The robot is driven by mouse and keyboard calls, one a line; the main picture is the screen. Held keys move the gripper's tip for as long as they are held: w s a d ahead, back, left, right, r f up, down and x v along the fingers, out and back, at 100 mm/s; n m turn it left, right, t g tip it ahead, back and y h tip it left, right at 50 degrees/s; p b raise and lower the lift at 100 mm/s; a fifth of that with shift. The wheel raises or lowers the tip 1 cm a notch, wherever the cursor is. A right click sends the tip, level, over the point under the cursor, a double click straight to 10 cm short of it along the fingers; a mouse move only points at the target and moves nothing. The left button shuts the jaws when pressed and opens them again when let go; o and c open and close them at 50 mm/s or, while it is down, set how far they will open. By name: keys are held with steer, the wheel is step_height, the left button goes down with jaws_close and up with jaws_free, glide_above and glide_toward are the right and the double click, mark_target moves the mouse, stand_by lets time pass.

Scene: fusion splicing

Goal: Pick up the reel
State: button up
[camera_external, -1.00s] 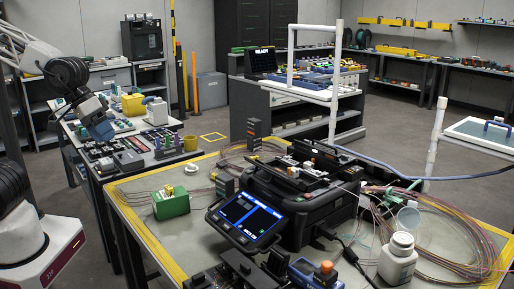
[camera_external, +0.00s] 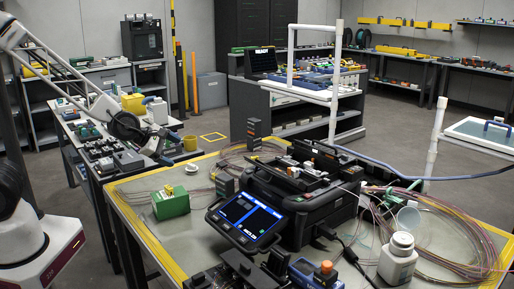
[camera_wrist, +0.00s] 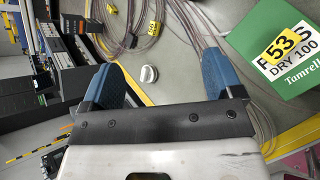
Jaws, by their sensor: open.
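The reel appears to be the small white round piece (camera_external: 192,168) lying on the grey mat of the front table, behind the green box. It also shows in the wrist view (camera_wrist: 149,73), between and beyond my fingers. My gripper (camera_wrist: 159,62) is open and empty, its two blue fingers on either side of the reel in that picture. In the external view my gripper is near the table's left back corner, left of the reel and apart from it. Its fingertips are hard to make out there.
A green box (camera_external: 171,203) stands close to the reel. Coiled fibres (camera_external: 235,158) lie behind it. A black splicer (camera_external: 300,190) with a tilted screen (camera_external: 243,217) fills the table's middle. A white bottle (camera_external: 398,260) stands at right. The mat's left part is mostly clear.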

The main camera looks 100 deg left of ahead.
steer(key=s+a+f+n+y, duration=0.2)
steer(key=a+f+n+y, duration=0.1)
steer(key=a+f+n, duration=0.5)
steer(key=n+g+y, duration=0.1)
steer(key=n+y, duration=0.2)
steer(key=n, duration=0.3)
glide_toward(190, 165)
steer(key=shift+w+a, duration=0.2)
steer(key=shift+a, duration=0.4)
steer(key=shift+w+a+f+h, duration=0.15)
steer(key=shift+w+a+f, duration=0.05)
steer(key=shift+w+a, duration=0.2)
steer(key=shift+w+a+f+h, duration=0.15)
steer(key=shift+w+a+f, duration=0.15)
steer(key=shift+a, duration=0.25)
steer(key=shift+w+a, duration=0.1)
steer(key=shift+a, duration=0.05)
steer(key=shift+x, duration=2.45)
steer(key=c, duration=1)
